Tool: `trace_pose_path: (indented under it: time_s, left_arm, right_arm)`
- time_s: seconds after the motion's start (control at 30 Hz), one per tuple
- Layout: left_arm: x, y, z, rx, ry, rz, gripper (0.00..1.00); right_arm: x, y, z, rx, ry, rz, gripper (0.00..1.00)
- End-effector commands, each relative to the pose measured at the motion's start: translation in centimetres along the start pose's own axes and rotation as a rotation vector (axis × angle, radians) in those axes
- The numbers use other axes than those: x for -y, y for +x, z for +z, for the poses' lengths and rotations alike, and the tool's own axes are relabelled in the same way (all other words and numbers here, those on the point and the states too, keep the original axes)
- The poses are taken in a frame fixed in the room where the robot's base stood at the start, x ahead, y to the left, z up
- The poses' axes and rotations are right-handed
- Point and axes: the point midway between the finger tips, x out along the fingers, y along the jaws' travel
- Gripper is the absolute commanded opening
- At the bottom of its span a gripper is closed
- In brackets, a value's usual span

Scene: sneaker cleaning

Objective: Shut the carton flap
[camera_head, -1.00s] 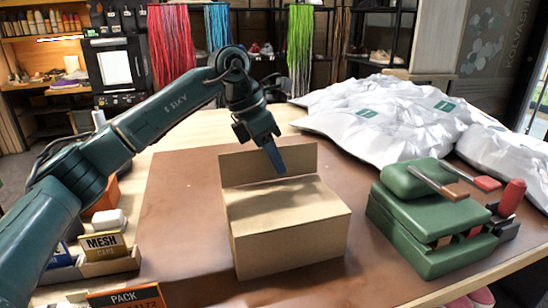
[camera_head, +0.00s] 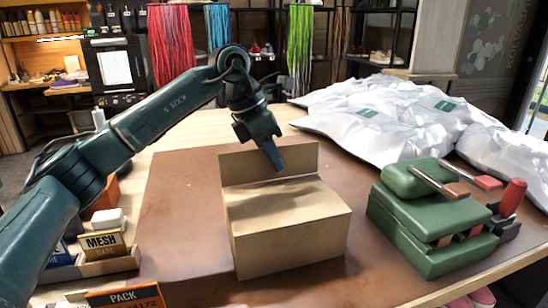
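The brown carton (camera_head: 290,238) stands in the middle of the table. One flap (camera_head: 240,168) stands upright along its far edge; the carton's top looks covered by a flat panel with a shadow on it. My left gripper (camera_head: 275,165) points down at the upright flap, its blue-grey fingertip in front of the flap's upper middle. The fingers look closed together, with nothing seen between them. I cannot tell whether the fingertip touches the flap. My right gripper is not in view.
A green case (camera_head: 425,225) with brushes on it stands right of the carton. White bags (camera_head: 375,115) lie at the back right. Small boxes, one marked MESH (camera_head: 104,243), sit in a tray at the left. The brown mat (camera_head: 185,205) left of the carton is clear.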

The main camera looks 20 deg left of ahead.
Motion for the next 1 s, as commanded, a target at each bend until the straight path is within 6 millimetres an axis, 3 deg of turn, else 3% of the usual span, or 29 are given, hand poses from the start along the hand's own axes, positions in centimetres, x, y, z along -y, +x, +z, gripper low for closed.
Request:
trace_pose_path:
  time_s: [0.17, 0.63, 1.0]
  left_arm:
    - [0.5, 0.2, -0.1, 0.001, 0.038, 0.085, 0.0]
    - [2.0, 0.8, -0.3, 0.002, 0.168, 0.399, 0.0]
    - [2.6, 0.8, -0.3, 0.001, 0.22, 0.529, 0.0]
  right_arm:
    - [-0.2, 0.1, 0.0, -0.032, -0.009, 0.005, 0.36]
    - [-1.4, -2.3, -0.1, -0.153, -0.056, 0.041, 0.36]
    - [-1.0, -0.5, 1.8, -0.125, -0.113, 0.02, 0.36]
